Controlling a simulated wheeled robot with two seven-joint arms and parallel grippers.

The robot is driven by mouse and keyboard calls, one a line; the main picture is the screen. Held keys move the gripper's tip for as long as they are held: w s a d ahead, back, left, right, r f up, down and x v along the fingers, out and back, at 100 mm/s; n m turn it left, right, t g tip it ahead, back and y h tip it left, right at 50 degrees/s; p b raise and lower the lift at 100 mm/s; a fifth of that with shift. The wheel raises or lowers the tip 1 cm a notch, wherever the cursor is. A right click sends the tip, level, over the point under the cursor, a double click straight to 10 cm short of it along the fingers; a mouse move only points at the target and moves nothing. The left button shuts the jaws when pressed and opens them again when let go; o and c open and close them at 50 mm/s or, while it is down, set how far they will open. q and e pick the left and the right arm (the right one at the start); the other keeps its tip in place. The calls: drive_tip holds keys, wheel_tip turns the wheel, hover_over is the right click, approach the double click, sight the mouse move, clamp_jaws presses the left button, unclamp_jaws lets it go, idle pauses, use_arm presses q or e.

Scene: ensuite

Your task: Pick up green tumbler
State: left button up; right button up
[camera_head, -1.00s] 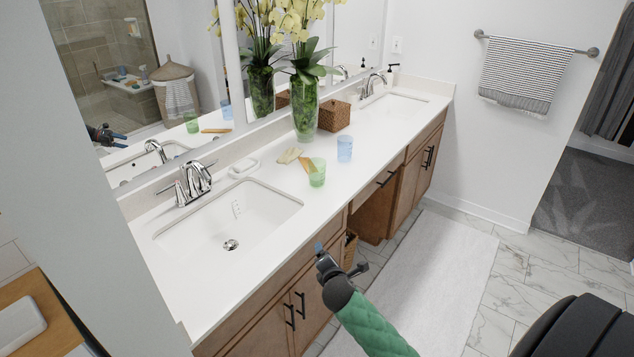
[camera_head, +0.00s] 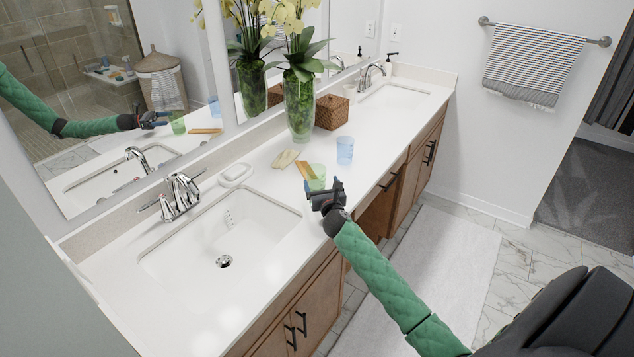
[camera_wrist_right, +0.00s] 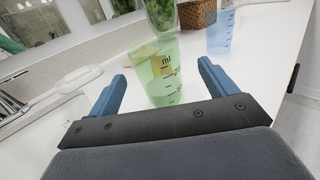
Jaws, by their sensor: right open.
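The green tumbler (camera_head: 317,172) is translucent and stands upright on the white counter near its front edge. My right gripper (camera_head: 325,189) is just in front of it and partly hides its lower part in the head view. In the right wrist view the tumbler (camera_wrist_right: 158,72) shows measuring marks and lies ahead, between the lines of the two blue fingers. My right gripper (camera_wrist_right: 160,85) is open and empty there. I cannot tell whether a finger touches the tumbler. My left gripper is not in view.
A blue tumbler (camera_head: 345,150) stands just beyond, to the right. A comb-like item (camera_head: 305,170) and a beige bar (camera_head: 285,158) lie beside the green tumbler. A glass vase (camera_head: 299,108) and woven box (camera_head: 332,112) stand behind. A sink (camera_head: 220,235) is at left.

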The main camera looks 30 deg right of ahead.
sight(314, 170)
drive_tip(key=shift+w, duration=0.35)
drive_tip(key=p+x, duration=0.2)
drive_tip(key=x, duration=0.2)
drive_tip(key=shift+w+r+p, duration=0.2)
drive_tip(key=shift+p, duration=0.2)
drive_tip(key=shift+w+f, duration=0.15)
drive_tip(key=shift+w, duration=0.1)
drive_tip(key=shift+w+f, duration=0.2)
drive_tip(key=shift+w, duration=0.1)
drive_tip(key=shift+s+r, duration=0.15)
drive_tip(key=c, duration=0.5)
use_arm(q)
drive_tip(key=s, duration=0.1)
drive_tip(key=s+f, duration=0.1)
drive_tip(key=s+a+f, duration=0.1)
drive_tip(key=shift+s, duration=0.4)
use_arm(e)
drive_tip(key=c, duration=0.6)
